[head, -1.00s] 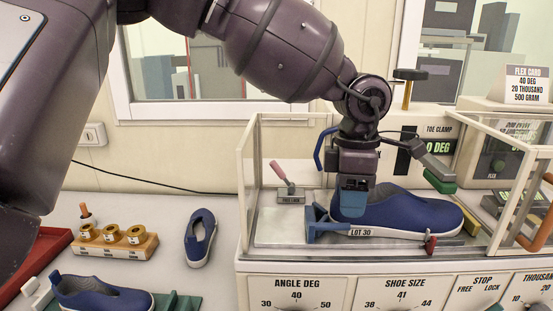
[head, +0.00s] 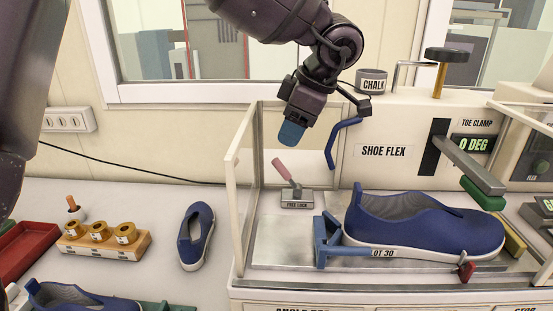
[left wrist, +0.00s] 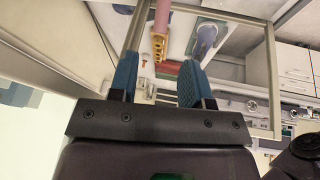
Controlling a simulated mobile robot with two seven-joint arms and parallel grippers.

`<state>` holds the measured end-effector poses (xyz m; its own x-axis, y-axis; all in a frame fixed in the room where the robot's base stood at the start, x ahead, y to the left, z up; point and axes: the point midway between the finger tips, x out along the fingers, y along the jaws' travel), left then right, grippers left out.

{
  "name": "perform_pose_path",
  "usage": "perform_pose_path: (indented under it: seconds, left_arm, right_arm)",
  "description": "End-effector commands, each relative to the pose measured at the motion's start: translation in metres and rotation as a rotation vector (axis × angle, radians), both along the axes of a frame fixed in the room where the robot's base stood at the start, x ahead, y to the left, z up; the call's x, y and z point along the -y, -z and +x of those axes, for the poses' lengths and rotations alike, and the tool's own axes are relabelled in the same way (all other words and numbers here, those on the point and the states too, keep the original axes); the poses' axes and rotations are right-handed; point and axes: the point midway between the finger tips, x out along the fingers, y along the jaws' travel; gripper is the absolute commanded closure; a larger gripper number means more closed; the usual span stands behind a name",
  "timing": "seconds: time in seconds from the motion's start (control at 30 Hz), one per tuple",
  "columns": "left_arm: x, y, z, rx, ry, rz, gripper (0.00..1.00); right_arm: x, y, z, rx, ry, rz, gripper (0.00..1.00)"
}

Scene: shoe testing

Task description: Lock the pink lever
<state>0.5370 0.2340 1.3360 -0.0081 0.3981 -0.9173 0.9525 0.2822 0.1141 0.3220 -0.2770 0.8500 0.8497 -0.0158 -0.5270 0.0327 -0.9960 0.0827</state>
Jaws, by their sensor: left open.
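The pink lever (head: 280,169) stands on a small grey base (head: 297,198) labelled FREE LOCK, inside the clear-walled machine bay. It leans up and to the left, toward the FREE side of the label. My left gripper (head: 291,133) is above the lever, close by in the picture, and not visibly touching it. In the left wrist view the gripper (left wrist: 158,85) is open, with blue pads apart and nothing between them. A pink rod, the lever (left wrist: 162,18), shows at the top between the fingertips. My right gripper is not in view.
A blue shoe (head: 425,226) sits in the bay beside a blue heel holder (head: 324,240). A blue hooked bar (head: 338,142) hangs right of the gripper. The bay's frame post (head: 238,210) stands left of the lever. Another shoe (head: 196,236) and weights (head: 100,232) lie on the table.

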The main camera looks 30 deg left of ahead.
Motion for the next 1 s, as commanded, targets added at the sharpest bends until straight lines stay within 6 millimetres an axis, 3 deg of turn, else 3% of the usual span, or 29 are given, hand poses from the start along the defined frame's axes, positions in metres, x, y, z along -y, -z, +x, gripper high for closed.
perform_pose_path:
  seconds: [0.3,0.5,0.97,1.0]
  left_arm:
    - [-0.022,0.050,-0.001,-0.005,0.000,0.001,0.56]
    - [-0.031,0.072,-0.001,-0.002,0.000,-0.001,0.56]
    - [-0.034,0.081,-0.001,-0.001,-0.001,-0.003,0.56]
    - [-0.034,0.081,-0.001,-0.001,-0.001,-0.003,0.62]
  right_arm:
    - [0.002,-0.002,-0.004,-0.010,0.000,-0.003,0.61]
    - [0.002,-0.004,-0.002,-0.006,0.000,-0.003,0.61]
    - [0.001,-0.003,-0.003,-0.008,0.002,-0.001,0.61]
    - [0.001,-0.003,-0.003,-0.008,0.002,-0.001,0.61]
